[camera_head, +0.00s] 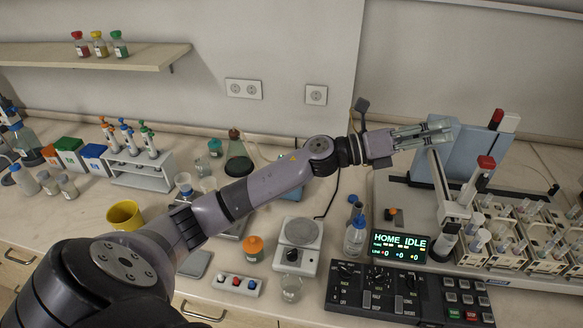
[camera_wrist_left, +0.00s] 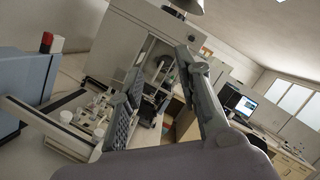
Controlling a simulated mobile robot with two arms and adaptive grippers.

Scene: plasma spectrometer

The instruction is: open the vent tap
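I cannot pick out a vent tap in either view. My left gripper (camera_head: 430,132) reaches to the right across the bench in the head view, above the bench and in front of a blue-grey panel (camera_head: 474,150). In the left wrist view my left gripper (camera_wrist_left: 160,65) has its two fingers apart with nothing between them. Through and beyond the gap stands a large pale cabinet (camera_wrist_left: 135,38) with an opening in its front. My right gripper is in neither view.
An autosampler with a red-topped arm (camera_head: 485,163) and vial racks (camera_head: 545,235) stands at the right. A display (camera_head: 399,246) reads HOME IDLE above a control panel (camera_head: 405,302).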

